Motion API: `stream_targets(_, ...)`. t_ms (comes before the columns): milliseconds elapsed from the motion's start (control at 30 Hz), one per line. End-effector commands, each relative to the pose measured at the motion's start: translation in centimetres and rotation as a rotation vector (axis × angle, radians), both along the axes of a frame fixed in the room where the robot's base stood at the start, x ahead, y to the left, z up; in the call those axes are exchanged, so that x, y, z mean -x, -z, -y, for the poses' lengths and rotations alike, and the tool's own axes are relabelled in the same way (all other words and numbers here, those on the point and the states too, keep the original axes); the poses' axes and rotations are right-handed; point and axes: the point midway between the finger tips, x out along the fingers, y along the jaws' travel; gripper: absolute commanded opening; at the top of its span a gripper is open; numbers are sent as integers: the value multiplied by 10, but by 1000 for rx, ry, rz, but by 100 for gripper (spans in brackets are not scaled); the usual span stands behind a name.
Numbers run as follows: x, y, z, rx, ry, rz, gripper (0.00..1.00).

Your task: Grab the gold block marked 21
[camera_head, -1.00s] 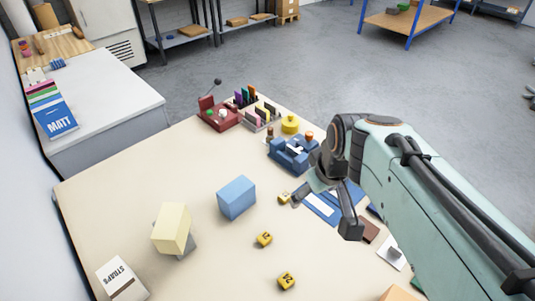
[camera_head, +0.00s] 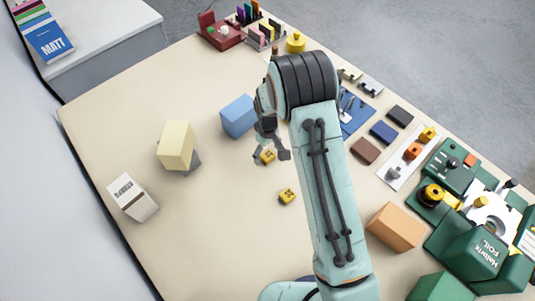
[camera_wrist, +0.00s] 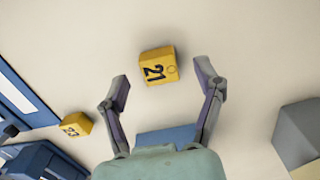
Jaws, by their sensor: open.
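The gold block marked 21 (camera_wrist: 158,66) lies on the pale table in the wrist view, its number facing up. My gripper (camera_wrist: 162,77) is open and empty, its fingertips on either side of the block's near edge and apart from it. In the head view, the gripper (camera_head: 271,157) hangs over a gold block (camera_head: 267,156), which appears to be this one; a finger and the wrist partly crowd it. A gold block marked 23 (camera_wrist: 77,125) lies at the left of the wrist view. Another gold block (camera_head: 287,195) sits nearer in the head view, its number unclear.
A blue block (camera_head: 238,116) stands close behind the gripper. A cream block (camera_head: 176,145) and a white box (camera_head: 132,198) stand to the left. An orange-tan block (camera_head: 396,227) and green fixtures (camera_head: 450,170) are at right. The table's left-front area is clear.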

Motion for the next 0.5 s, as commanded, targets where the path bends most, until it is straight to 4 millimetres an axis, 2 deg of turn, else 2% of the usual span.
stream_targets(100, 0, 10, 0, 0, 1, 0, 67)
stream_targets(367, 0, 11, 0, -1, 1, 1, 67)
stream_targets(467, 0, 11, 0, -1, 1, 1, 39)
stream_targets(500, 0, 11, 0, -1, 1, 1, 27)
